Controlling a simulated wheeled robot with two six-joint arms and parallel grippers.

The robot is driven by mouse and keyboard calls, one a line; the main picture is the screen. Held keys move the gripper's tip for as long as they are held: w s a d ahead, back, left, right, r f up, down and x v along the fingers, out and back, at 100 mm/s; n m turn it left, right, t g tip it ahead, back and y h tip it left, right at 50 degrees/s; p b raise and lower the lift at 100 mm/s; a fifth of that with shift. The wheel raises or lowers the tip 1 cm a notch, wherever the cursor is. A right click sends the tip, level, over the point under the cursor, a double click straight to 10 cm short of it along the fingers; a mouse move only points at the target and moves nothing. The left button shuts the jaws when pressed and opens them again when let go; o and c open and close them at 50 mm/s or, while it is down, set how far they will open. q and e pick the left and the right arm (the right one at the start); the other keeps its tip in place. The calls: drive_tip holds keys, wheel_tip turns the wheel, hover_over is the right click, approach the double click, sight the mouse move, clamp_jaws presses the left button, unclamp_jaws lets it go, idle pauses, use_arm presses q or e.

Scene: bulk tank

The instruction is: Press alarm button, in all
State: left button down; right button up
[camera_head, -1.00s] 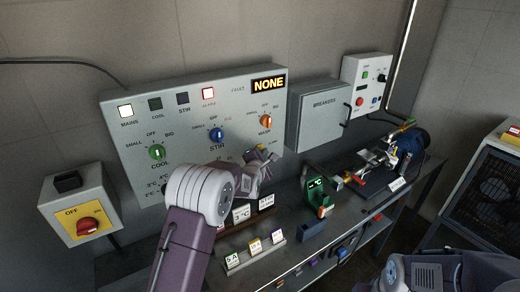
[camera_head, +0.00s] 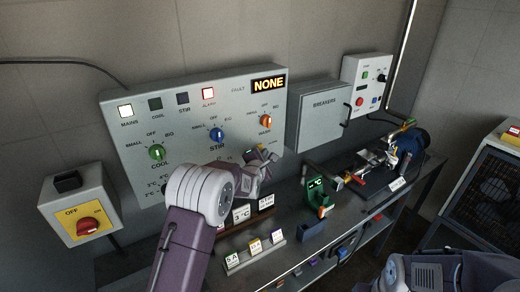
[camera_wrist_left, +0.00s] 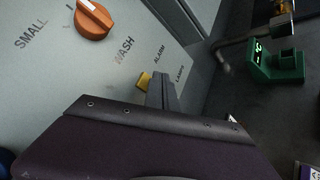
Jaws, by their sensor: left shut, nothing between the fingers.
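The grey control panel (camera_head: 118,140) is on the wall at the left. Its alarm lamp (camera_head: 208,94) is lit and the fault display (camera_head: 268,84) reads NONE. The yellow alarm button (camera_wrist_left: 144,80) shows in the left wrist view beside the ALARM label, partly hidden by my fingers. My left gripper (camera_head: 268,156) is shut and empty at the panel's lower right corner. In the wrist view its fingertips (camera_wrist_left: 161,82) are close beside the button; I cannot tell whether they touch it. My right gripper is out of view; part of that arm shows at bottom right.
An orange WASH knob (camera_wrist_left: 93,19) is up and left of the button. A breaker box (camera_head: 318,118) is right of the panel. Below is a bench with small label cards (camera_head: 254,247) and a green gauge (camera_head: 316,192). A mains switch box (camera_head: 80,205) is at left.

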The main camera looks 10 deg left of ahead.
use_arm(q)
drive_tip(key=shift+w+a+b, duration=0.3)
drive_tip(key=shift+a, duration=0.05)
drive_tip(key=shift+w+a, duration=0.3)
idle(0.9)
drive_tip(key=shift+s+d+b, duration=0.1)
drive_tip(key=shift+b, duration=0.2)
drive_tip(key=shift+s+d+b, duration=0.3)
drive_tip(key=shift+s+d, duration=0.2)
